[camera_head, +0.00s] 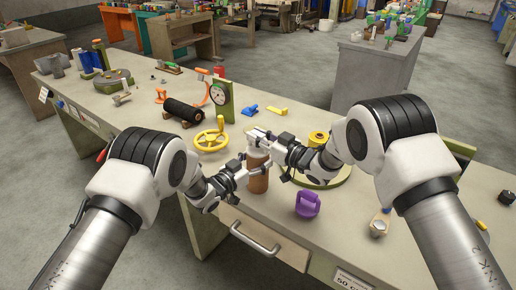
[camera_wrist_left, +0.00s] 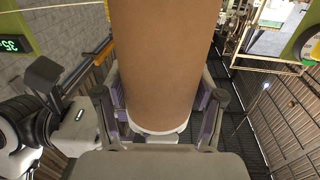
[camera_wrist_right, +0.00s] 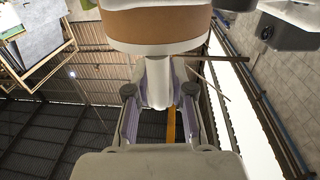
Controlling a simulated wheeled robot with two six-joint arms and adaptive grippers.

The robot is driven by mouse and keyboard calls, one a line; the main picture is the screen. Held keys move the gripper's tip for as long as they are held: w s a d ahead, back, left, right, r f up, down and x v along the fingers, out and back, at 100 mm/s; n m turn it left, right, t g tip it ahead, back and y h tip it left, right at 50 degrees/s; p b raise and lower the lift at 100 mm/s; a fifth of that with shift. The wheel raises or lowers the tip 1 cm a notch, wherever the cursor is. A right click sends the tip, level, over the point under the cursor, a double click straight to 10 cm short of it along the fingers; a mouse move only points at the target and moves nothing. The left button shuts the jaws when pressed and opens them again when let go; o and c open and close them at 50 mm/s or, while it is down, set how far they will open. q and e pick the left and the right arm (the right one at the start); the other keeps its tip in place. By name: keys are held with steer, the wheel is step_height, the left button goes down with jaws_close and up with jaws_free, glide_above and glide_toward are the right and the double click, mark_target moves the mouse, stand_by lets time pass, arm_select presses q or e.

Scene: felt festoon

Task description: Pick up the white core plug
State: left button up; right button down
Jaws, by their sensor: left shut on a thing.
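A brown cylinder (camera_head: 259,182) stands upright near the front edge of the table, with a pale upper part. My left gripper (camera_head: 262,170) is shut around its side; in the left wrist view the brown cylinder (camera_wrist_left: 165,65) fills the space between the fingers and shows a white rim at its end. My right gripper (camera_head: 258,142) is at the cylinder's top. In the right wrist view the white core plug (camera_wrist_right: 157,82) shows as a white stem on a white cap at the brown cylinder's end. The stem lies between the right fingers, with gaps on both sides.
A yellow handwheel (camera_head: 210,137) and a black roller (camera_head: 184,112) lie to the left. A dial gauge (camera_head: 218,93) stands behind. A purple object (camera_head: 307,204) is at the right front, and a yellow roll (camera_head: 318,139) is behind my right gripper. A drawer handle (camera_head: 254,239) juts out in front.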

step_height(320, 180, up, 10)
steer(key=shift+r, duration=0.1)
stand_by(0.4)
steer(key=shift+r, duration=0.1)
steer(key=shift+r, duration=0.3)
step_height(320, 180, up, 5)
arm_select(q)
steer(key=o, duration=1.3)
arm_select(e)
steer(key=w+d+r, duration=0.2)
steer(key=w+d, duration=0.4)
steer(key=w, duration=0.2)
